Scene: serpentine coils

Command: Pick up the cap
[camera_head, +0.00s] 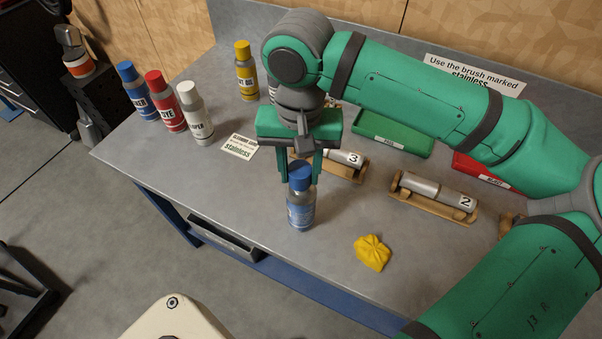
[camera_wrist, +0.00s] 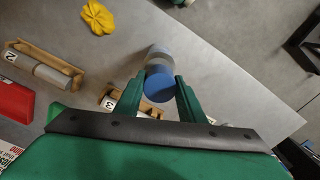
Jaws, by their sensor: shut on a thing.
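The blue cap (camera_head: 300,175) sits on top of an upright blue-labelled bottle (camera_head: 301,211) near the front edge of the bench. My gripper (camera_head: 303,176) is over the bottle, pointing down, with its fingers on either side of the cap. In the wrist view the cap (camera_wrist: 158,84) lies between the two green fingertips (camera_wrist: 160,82), shut on it. The grey bottle body (camera_wrist: 158,55) shows beyond the cap. The cap appears to be still on the bottle; I cannot tell whether it is loose.
A yellow cloth (camera_head: 372,253) lies right of the bottle. Wooden cradles with cylinders marked 3 (camera_head: 345,158) and 2 (camera_head: 440,192) stand behind. Red, white and blue-capped bottles (camera_head: 165,103) stand at the left. Green (camera_head: 394,133) and red (camera_head: 486,172) trays lie farther back.

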